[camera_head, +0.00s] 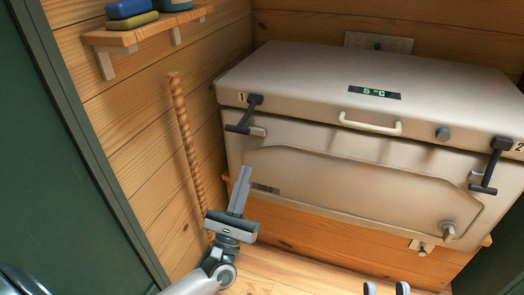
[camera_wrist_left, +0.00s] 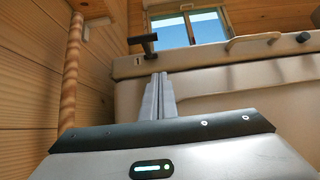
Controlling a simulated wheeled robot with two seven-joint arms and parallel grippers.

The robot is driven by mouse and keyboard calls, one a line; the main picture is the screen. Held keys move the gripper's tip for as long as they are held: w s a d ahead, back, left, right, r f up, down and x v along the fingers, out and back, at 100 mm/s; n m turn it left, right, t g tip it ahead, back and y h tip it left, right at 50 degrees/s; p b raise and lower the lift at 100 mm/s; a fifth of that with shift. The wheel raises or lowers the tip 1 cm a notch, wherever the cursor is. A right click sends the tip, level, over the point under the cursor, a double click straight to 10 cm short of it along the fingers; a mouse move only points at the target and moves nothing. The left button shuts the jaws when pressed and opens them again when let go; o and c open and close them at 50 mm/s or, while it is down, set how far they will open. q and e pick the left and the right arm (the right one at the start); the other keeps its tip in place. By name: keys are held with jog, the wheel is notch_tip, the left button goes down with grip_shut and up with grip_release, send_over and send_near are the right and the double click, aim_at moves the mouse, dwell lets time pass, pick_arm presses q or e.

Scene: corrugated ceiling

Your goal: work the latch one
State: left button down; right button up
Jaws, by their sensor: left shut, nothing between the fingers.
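Latch one (camera_head: 245,113) is a black lever at the front left of a beige chest cooler (camera_head: 330,80), beside a label "1". Its upper bar is at the lid and its lower bar hangs against the front. In the left wrist view latch one (camera_wrist_left: 145,41) shows as a dark T shape just above and beyond my fingertips. My left gripper (camera_head: 243,170) is shut and empty, pointing up, below the latch and apart from it. It also shows in the left wrist view (camera_wrist_left: 158,78).
Latch two (camera_head: 491,166) is at the cooler's right front. A lid handle (camera_head: 369,124) and a display reading 5 °C (camera_head: 374,92) lie between them. A twisted wooden pole (camera_head: 186,140) stands left of the cooler, under a shelf (camera_head: 140,33). Wooden walls close in the left and back.

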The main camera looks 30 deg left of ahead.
aim_at(247, 114)
pick_arm(q)
jog(key=shift+s, duration=0.1)
pick_arm(e)
jog(key=shift+s+d+r, duration=0.1)
jog(key=shift+r, duration=0.05)
